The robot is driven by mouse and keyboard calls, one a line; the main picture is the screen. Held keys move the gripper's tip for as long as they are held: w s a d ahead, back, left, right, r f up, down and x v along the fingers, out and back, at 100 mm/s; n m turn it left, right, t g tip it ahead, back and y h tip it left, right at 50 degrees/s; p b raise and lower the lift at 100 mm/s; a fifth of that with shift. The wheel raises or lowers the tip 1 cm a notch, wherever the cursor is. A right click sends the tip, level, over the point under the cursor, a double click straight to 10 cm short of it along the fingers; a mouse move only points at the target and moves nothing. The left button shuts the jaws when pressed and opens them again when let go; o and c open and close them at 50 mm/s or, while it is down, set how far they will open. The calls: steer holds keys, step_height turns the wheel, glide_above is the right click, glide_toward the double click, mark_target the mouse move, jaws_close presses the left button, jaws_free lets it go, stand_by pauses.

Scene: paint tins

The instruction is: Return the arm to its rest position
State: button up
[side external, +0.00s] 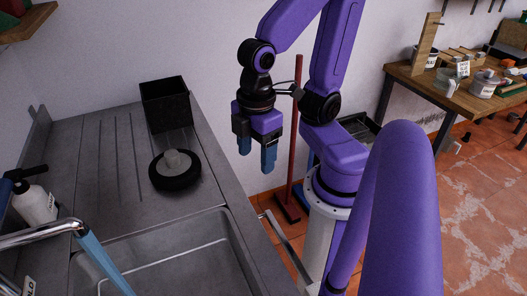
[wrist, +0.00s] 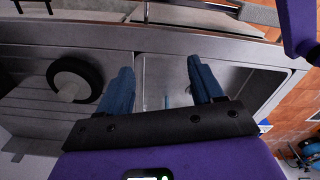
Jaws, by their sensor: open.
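My gripper (side external: 256,153) is at the end of my purple arm. In the side view it hangs fingers down over the counter's right edge, to the right of the black round object. Its two blue fingers are apart with nothing between them. In the wrist view the gripper (wrist: 163,92) also shows open, with the sink behind the gap between its fingers.
A black wheel-like object with a grey knob (side external: 175,170) lies on the metal drainboard (side external: 95,165). A black open box (side external: 165,103) stands behind it. A sink (side external: 180,255), a tap (side external: 40,233) and a white bottle (side external: 35,204) are nearer. A wooden bench (side external: 425,87) stands at right.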

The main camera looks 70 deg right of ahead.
steer(key=shift+s+d+f, duration=0.15)
steer(key=shift+s+d, duration=0.1)
steer(key=shift+s, duration=0.5)
stand_by(0.9)
